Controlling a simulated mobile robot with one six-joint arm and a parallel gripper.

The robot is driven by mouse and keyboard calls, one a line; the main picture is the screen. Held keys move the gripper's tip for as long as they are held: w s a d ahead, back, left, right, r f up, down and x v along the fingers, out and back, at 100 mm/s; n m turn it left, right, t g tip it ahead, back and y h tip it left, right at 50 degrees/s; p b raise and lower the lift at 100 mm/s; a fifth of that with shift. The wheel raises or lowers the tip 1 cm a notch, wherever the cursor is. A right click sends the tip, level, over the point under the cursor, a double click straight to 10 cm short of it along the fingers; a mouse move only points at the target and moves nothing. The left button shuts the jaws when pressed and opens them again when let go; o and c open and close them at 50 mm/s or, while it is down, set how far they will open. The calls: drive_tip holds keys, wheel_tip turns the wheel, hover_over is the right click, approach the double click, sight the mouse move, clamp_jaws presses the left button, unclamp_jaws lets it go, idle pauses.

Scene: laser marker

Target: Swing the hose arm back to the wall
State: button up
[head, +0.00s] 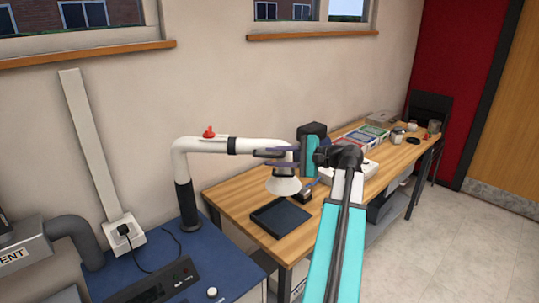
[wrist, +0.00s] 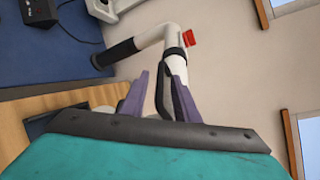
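The hose arm (head: 240,145) is a white pipe rising from a black sleeve on the blue bench, with a red handle (head: 209,132) on top and a white cone hood (head: 283,185) at its free end. It reaches right, over the front corner of the wooden table. My gripper (head: 262,153), with purple fingers, is at the free end just above the hood. In the wrist view the fingers (wrist: 150,95) stand apart with wall showing between them, and the white pipe (wrist: 152,36) runs up just beyond them. The exact contact between fingers and pipe is hidden.
The wooden table (head: 235,200) carries a black tray (head: 281,217) under the hood and several items farther back. The wall (head: 130,100) behind the hose arm looks clear.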

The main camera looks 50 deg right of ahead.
drive_tip(key=shift+x, duration=1)
clamp_jaws()
